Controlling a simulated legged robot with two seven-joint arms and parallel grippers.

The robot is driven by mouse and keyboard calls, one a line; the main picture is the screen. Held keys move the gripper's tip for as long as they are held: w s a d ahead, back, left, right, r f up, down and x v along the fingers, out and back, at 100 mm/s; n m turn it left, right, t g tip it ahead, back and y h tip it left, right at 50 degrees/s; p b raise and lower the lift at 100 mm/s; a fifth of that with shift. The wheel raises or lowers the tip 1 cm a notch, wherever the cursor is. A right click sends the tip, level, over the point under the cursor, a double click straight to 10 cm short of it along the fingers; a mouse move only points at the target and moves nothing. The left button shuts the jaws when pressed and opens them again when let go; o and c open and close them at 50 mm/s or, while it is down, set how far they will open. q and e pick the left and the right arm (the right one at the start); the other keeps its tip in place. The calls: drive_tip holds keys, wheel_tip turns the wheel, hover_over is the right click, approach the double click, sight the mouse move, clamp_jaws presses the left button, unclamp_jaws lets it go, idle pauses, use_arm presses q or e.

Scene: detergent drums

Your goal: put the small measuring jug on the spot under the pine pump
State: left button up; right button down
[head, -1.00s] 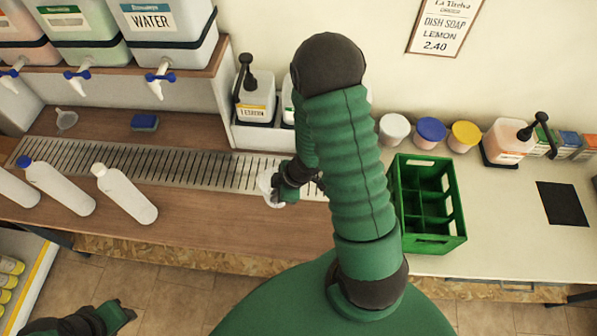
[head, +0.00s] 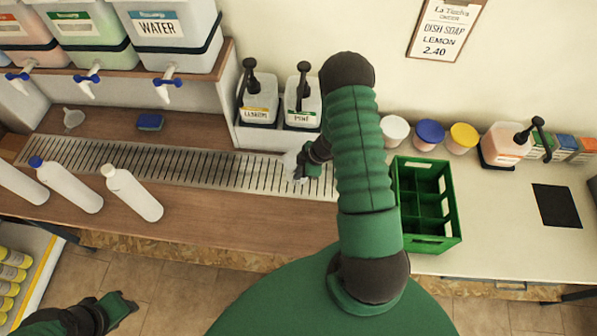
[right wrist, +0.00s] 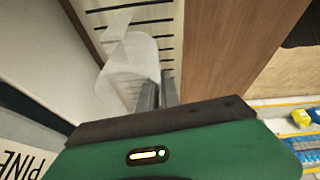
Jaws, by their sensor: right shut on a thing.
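The small measuring jug (right wrist: 130,65) is translucent white. It is between the fingers of my right gripper (right wrist: 158,92) in the right wrist view, and the gripper is shut on it. In the head view the jug (head: 291,163) shows partly beside my right gripper (head: 302,172), over the right part of the slotted metal drain grate (head: 200,166). The pine pump (head: 303,103) is a white container with a dark pump head, just behind the jug. I cannot tell whether the jug touches the grate. My left gripper (head: 121,305) is low at the left, over the floor; its jaws are unclear.
A lemon pump (head: 259,105) stands left of the pine pump. A green crate (head: 425,200) stands right of my right arm. A blue sponge (head: 150,122) and a funnel (head: 73,118) are at the back left.

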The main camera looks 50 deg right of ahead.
drive_tip(key=c, duration=1.6)
unclamp_jaws()
drive_tip(key=shift+d+f, duration=0.25)
drive_tip(key=shift+d, duration=0.2)
drive_tip(key=shift+a+r, duration=0.15)
drive_tip(key=shift+r, duration=0.4)
drive_tip(key=p+v, duration=0.1)
drive_tip(key=v, duration=1)
drive_tip(key=shift+s+r, duration=0.15)
